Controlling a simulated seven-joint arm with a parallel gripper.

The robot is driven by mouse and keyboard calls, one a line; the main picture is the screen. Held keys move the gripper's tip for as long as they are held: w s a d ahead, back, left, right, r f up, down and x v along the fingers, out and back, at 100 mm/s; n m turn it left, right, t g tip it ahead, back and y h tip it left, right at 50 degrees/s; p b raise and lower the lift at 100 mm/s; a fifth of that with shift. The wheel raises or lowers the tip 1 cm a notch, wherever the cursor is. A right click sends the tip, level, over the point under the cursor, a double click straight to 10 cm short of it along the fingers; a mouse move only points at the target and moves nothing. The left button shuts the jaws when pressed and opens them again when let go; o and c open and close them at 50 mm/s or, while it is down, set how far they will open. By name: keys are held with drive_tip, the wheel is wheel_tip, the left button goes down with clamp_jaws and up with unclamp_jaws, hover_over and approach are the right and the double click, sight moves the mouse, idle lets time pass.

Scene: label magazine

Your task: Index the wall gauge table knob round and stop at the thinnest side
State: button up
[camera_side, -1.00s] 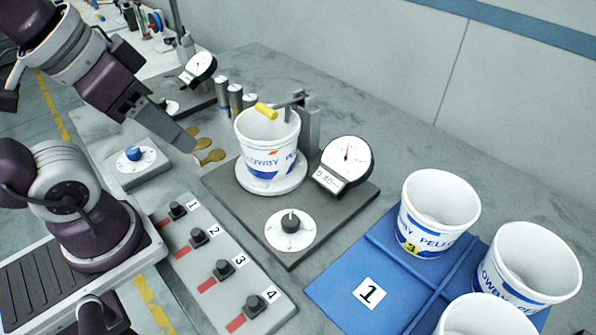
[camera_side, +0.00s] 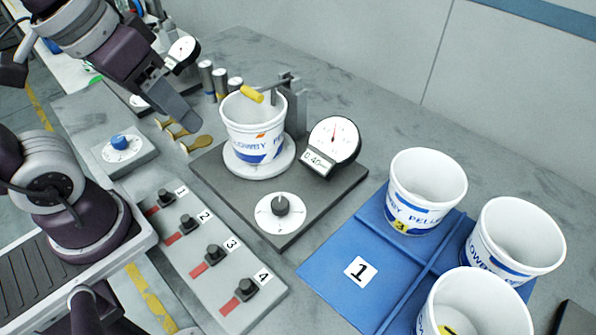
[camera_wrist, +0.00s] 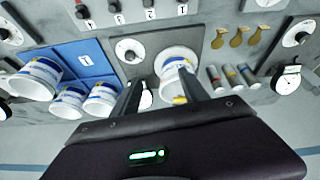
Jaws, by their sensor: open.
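The gauge table knob (camera_side: 281,205) is a black knob on a white marked disc, at the front of a dark plate. It also shows in the wrist view (camera_wrist: 130,55). Behind it a white tub (camera_side: 253,125) with blue print and an orange patch stands upright on a round white turntable (camera_side: 240,165). A yellow-tipped arm (camera_side: 251,94) reaches over the tub's rim. The dial gauge (camera_side: 333,140) has a near-upright needle; its label seems to read 0.40. My gripper (camera_wrist: 161,78) is open and empty, above and left of the tub in the side view, apart from the knob.
A panel with several numbered black knobs (camera_side: 214,250) lies at the front left. A blue tray (camera_side: 335,285) with white tubs (camera_side: 427,180) is at the right.

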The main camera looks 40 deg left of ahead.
drive_tip(key=w+d+f+n+g, duration=0.3)
drive_tip(key=w+d+f, duration=0.1)
drive_tip(key=w, duration=0.2)
drive_tip(key=n+g, duration=0.2)
drive_tip(key=n, duration=0.1)
hover_over(280, 203)
wheel_tip(280, 203, down, 9)
drive_tip(key=shift+r, duration=0.2)
wheel_tip(280, 203, down, 7)
drive_tip(key=shift+r, duration=0.15)
clamp_jaws()
